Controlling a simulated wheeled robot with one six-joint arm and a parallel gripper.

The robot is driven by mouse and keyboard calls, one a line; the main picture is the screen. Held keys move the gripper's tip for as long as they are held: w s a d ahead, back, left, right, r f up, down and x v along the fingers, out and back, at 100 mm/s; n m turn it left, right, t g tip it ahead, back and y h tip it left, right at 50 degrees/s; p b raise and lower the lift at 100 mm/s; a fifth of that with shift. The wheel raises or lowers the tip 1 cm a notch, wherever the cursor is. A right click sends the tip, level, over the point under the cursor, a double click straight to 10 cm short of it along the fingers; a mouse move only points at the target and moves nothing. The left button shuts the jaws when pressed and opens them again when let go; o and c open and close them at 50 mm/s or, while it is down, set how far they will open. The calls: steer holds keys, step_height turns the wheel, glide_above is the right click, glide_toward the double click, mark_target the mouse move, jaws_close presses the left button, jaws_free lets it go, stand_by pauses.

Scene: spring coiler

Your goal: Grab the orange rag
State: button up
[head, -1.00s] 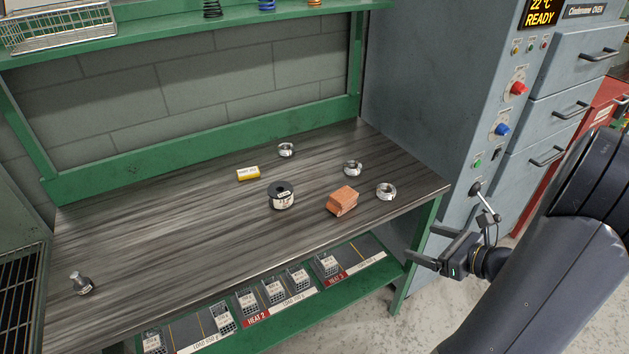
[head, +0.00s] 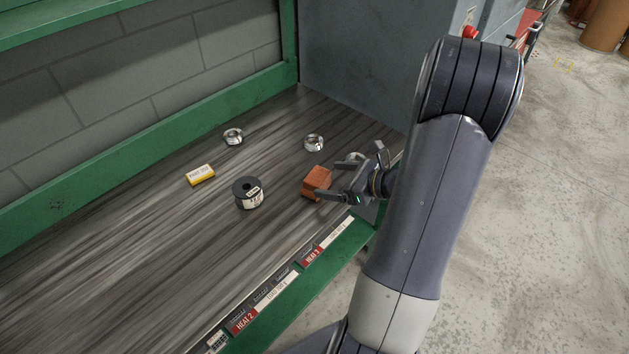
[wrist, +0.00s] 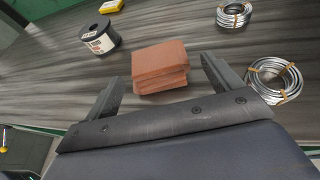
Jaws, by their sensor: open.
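The orange rag (head: 316,182) is a folded, block-like stack lying on the dark wooden bench top, near its front right part. My gripper (head: 325,191) is open, right beside the rag on its right and front side in the head view. In the wrist view the rag (wrist: 159,67) lies just ahead of the two open fingers (wrist: 160,76), roughly centred between their tips. The rag does not look gripped.
On the bench (head: 130,245), a black spool (head: 249,193) stands left of the rag, with a yellow box (head: 201,175) beyond it. Wire coils lie behind (head: 314,142), far back (head: 233,137) and right of the rag (wrist: 274,80). A grey cabinet wall (head: 365,70) bounds the bench's right end.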

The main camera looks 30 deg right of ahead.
mark_target(311, 177)
steer(key=shift+a+r+p+x, duration=0.1)
steer(key=shift+r+p+x, duration=0.1)
steer(key=shift+x, duration=1.55)
steer(key=shift+a+r+p+x, duration=0.1)
steer(key=shift+a+p+x, duration=0.1)
steer(key=shift+x, duration=1.5)
steer(key=c, duration=1)
